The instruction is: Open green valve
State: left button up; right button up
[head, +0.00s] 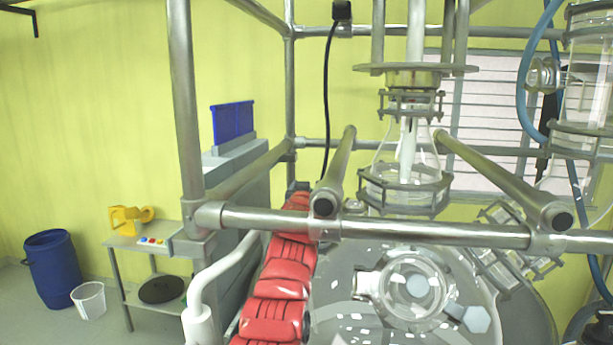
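I see no green valve in the head view. The glass reactor assembly stands inside a metal pipe frame (400,229). Its upper glass section (405,183) hangs under a round metal plate (415,69), with a vertical shaft running through it. A round glass port (414,287) sits low on the large grey vessel lid (350,262). Neither of my grippers can be made out in this view.
A red ribbed padded band (283,272) and a white bent pipe (215,275) stand left of the lid. A grey side table (165,243) holds a yellow device (127,219). A blue barrel (53,268) and white bucket (89,299) stand far left. Blue hoses (523,80) hang at right.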

pick_arm(q)
jog(key=shift+f, duration=0.2)
jog(key=o, duration=1.4)
jog(key=shift+w, duration=0.1)
jog(key=shift+r, duration=0.1)
jog(key=s+b, duration=0.1)
jog(key=b, duration=0.1)
jog(key=s+f+b, duration=0.1)
jog(key=b, duration=0.2)
jog(key=shift+s, duration=0.2)
jog(key=s+b, duration=0.3)
jog(key=shift+s+a+r+b, duration=0.15)
jog(key=shift+s+r+b, duration=0.1)
jog(key=shift+s+b, duration=0.15)
jog(key=shift+s+a+r+b, duration=0.15)
jog(key=shift+s+b, duration=0.7)
jog(key=shift+s, duration=1)
jog(key=shift+s+a+b, duration=0.1)
jog(key=shift+s+b, duration=0.7)
jog(key=shift+s, duration=1.1)
jog(key=shift+s+a+r+b, duration=0.15)
jog(key=shift+s+b, duration=0.7)
jog(key=shift+s, duration=1)
